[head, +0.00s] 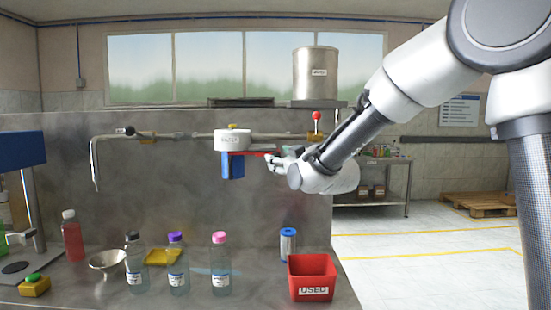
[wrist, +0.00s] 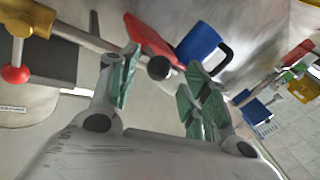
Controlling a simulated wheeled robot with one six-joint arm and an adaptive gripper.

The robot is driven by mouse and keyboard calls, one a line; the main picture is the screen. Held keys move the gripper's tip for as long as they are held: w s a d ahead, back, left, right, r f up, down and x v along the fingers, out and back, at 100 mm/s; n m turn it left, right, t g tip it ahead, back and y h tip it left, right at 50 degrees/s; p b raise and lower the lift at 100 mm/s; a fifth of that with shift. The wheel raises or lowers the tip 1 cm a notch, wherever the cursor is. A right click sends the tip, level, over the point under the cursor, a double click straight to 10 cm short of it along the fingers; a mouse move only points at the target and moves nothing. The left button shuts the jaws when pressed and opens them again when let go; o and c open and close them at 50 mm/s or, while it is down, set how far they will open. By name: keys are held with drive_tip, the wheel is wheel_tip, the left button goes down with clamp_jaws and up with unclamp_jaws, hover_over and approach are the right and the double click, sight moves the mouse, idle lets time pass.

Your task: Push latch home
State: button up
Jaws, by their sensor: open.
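A red bar-shaped latch (head: 262,152) sticks out to the right from under the white filter head (head: 232,140). It also shows in the wrist view (wrist: 148,38), with a dark round knob (wrist: 158,67) at its near end. A blue filter body (head: 233,165) hangs below the head; in the wrist view it is beside the latch (wrist: 201,40). My gripper (head: 272,161) is at the latch's free end. In the wrist view its green-padded fingers (wrist: 160,72) are apart, with the knob between them. I cannot tell whether they touch it.
A pipe (head: 185,136) runs along the wall, with a red-knobbed valve (head: 316,117) right of the filter. A steel tank (head: 315,75) stands above it. Several bottles (head: 220,265), a blue-topped canister (head: 288,245) and a red bin (head: 312,278) stand on the bench below.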

drive_tip(key=shift+x, duration=1.9)
drive_tip(key=shift+c, duration=0.2)
clamp_jaws()
